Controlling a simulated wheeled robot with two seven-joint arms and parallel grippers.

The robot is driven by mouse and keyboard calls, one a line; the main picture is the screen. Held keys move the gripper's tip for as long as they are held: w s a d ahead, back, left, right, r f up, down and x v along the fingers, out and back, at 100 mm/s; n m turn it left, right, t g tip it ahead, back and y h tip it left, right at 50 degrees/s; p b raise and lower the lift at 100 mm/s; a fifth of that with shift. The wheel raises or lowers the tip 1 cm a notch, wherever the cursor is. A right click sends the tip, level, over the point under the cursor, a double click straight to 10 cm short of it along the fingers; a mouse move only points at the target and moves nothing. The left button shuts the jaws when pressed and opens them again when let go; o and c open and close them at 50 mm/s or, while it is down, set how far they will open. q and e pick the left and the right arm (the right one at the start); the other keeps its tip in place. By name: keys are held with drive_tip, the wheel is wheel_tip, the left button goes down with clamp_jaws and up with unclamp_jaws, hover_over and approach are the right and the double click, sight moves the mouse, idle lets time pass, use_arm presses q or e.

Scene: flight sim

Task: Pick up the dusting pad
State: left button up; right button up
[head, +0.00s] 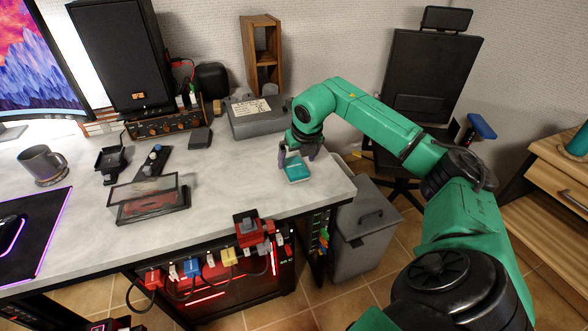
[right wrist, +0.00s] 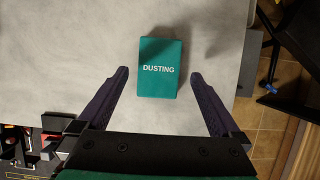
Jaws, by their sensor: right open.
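The dusting pad (head: 296,170) is a small teal block lying on the grey desk near its right end. In the right wrist view the pad (right wrist: 159,80) shows white lettering that reads DUSTING. My right gripper (head: 298,151) is above the desk at the pad. In the right wrist view its open, dark fingers (right wrist: 159,74) point toward the pad, one to each side, with clear gaps between fingers and pad. The pad appears to lie on the desk, not held. My left gripper is not in view.
A grey case (head: 258,117) stands behind the pad. A clear-lidded box (head: 150,200), a mug (head: 43,163) and a speaker (head: 120,55) are further left. The desk's right edge is close to the pad, with a grey bin (head: 366,225) beyond.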

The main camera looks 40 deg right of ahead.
sight(295, 166)
drive_tip(key=x, duration=0.3)
drive_tip(key=shift+s+a, duration=0.1)
drive_tip(key=shift+a, duration=0.05)
drive_tip(key=shift+f, duration=0.3)
drive_tip(key=shift+r, duration=0.1)
drive_tip(key=c, duration=1.3)
use_arm(q)
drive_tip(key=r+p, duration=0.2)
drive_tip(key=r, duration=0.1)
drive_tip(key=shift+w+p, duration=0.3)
drive_tip(key=shift+p, duration=0.1)
use_arm(e)
drive_tip(key=shift+o, duration=0.2)
wheel_tip(295, 166, up, 20)
